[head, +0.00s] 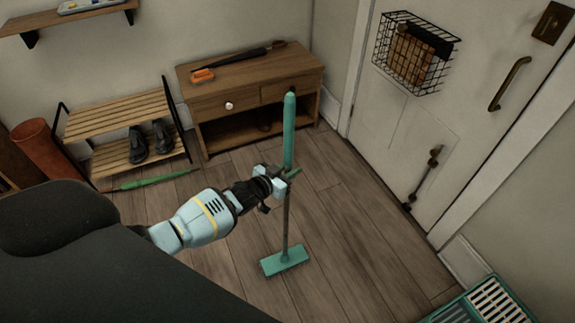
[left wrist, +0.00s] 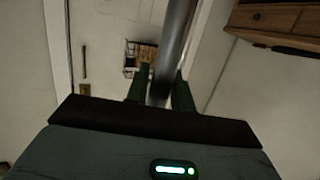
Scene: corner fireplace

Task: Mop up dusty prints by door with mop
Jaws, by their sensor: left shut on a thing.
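The mop (head: 287,215) stands nearly upright, with a green grip at the top, a grey pole and a flat green head (head: 285,261) at floor level. My left gripper (head: 282,178) is shut around the pole just below the green grip. In the left wrist view the grey pole (left wrist: 174,45) runs up between the two dark green fingers (left wrist: 160,92). The door (head: 408,120) is at the right. I cannot make out dusty prints on the floor by it. My right gripper is not in view.
A wooden cabinet (head: 240,104) and a slatted shoe rack (head: 115,115) with dark shoes (head: 150,143) stand along the back wall. A long green item (head: 157,180) lies on the floor. A green tray (head: 487,302) is at bottom right. The plank floor before the door is clear.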

